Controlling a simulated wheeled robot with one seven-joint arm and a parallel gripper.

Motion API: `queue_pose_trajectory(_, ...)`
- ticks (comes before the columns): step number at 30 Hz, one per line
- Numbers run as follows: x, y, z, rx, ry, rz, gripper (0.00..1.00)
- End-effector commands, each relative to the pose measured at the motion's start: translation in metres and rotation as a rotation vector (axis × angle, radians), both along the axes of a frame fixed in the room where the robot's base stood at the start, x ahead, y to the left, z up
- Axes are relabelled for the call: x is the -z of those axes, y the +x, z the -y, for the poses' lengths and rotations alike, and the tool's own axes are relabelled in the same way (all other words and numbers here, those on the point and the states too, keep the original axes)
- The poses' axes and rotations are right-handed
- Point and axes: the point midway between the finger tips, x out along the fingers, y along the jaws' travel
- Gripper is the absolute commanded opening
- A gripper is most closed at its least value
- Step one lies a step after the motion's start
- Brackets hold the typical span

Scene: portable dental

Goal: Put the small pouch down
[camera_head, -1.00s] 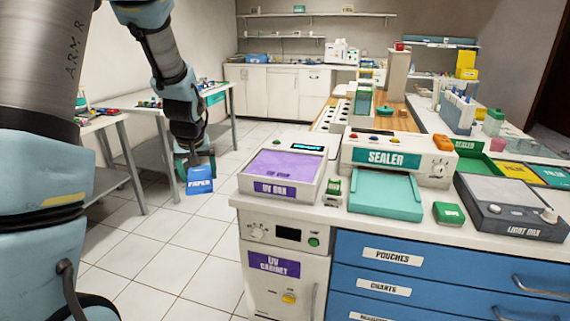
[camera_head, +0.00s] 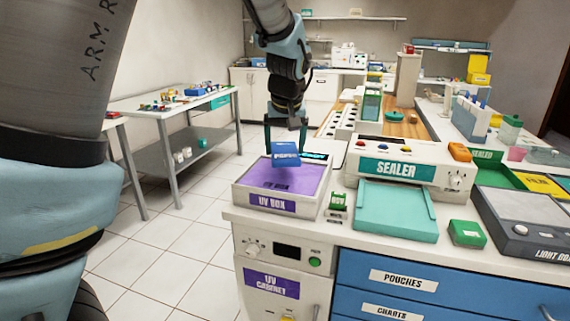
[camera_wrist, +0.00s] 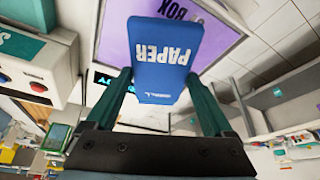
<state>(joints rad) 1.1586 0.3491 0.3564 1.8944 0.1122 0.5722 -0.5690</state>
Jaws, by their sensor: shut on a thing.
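The small pouch is blue and marked PAPER in the wrist view (camera_wrist: 165,62). My gripper (camera_head: 285,137) is shut on the pouch (camera_head: 286,154), with a dark green finger on each side of it. In the head view the pouch is above the purple top of the UV box (camera_head: 282,186), near its back half. It looks raised over the purple surface, but I cannot tell the exact gap. The purple surface also shows behind the pouch in the wrist view (camera_wrist: 118,45).
The sealer (camera_head: 400,168) with its teal tray (camera_head: 394,212) stands right of the UV box. A small green device (camera_head: 337,202) sits between them. A green block (camera_head: 467,233) and the light box (camera_head: 530,215) are further right. Open floor lies to the left.

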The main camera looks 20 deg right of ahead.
Motion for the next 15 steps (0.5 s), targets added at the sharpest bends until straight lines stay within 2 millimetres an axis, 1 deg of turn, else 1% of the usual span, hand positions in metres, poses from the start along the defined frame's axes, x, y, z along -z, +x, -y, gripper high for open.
queue_pose_trajectory(1,0.006,0.000,0.000,0.000,0.001,-0.001,0.29)
queue_pose_trajectory(5,0.017,0.000,0.000,-0.001,0.001,-0.001,0.29)
queue_pose_trajectory(10,0.041,0.000,-0.001,-0.002,0.002,-0.001,0.29)
queue_pose_trajectory(12,0.047,0.001,0.000,-0.002,-0.001,0.000,0.29)
queue_pose_trajectory(15,0.050,0.001,0.000,-0.002,-0.001,0.001,0.29)
